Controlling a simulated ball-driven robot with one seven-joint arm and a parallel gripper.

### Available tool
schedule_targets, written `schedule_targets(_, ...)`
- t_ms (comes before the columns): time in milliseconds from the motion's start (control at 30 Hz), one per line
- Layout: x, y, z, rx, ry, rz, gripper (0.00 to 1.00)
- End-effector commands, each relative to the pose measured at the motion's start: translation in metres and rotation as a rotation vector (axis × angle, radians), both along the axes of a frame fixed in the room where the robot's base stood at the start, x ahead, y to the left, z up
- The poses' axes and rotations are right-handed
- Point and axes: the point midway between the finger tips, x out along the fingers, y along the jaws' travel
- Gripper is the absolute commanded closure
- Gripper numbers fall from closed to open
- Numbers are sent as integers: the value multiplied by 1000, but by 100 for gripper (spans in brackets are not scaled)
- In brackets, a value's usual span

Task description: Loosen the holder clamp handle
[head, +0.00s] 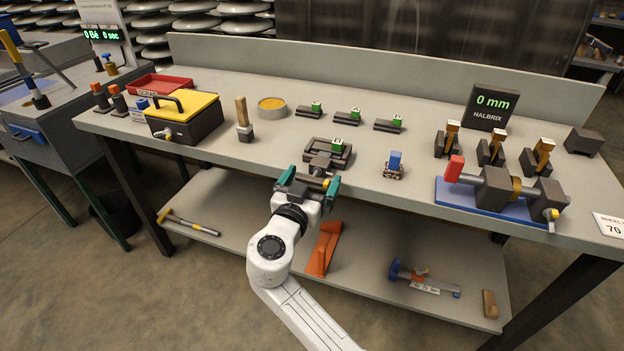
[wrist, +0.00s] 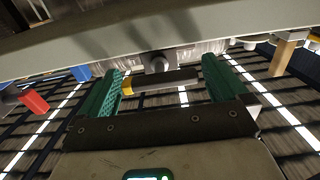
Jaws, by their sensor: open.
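The dark holder (head: 340,151) with a green-lettered tag sits near the front edge of the bench, middle of the head view. Its clamp handle, a dark bar with a yellow end (head: 326,183), is at the front of the holder. In the wrist view the handle (wrist: 165,77) lies crosswise between my teal fingers, its yellow end close to the left finger. My gripper (head: 310,182) is open, with a finger on each side of the handle; it also shows in the wrist view (wrist: 162,88). I cannot tell whether either finger touches the handle.
The bench (head: 250,160) edge is close to my gripper. A blue-topped part (head: 395,161) stands to the right, and a blue-based vise with a red handle (head: 454,168) farther right. A wooden-handled tool (head: 242,112) and yellow-lidded box (head: 190,106) are left. An orange bracket (head: 323,248) is on the shelf below.

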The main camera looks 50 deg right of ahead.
Motion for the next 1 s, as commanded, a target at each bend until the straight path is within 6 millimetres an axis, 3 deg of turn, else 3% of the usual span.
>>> schedule_targets(300, 1, -2, 0, 1, 0, 0, 0)
schedule_targets(800, 1, -2, 0, 0, 0, 0, 48)
schedule_targets(1000, 1, -2, 0, -3, 8, 0, 50)
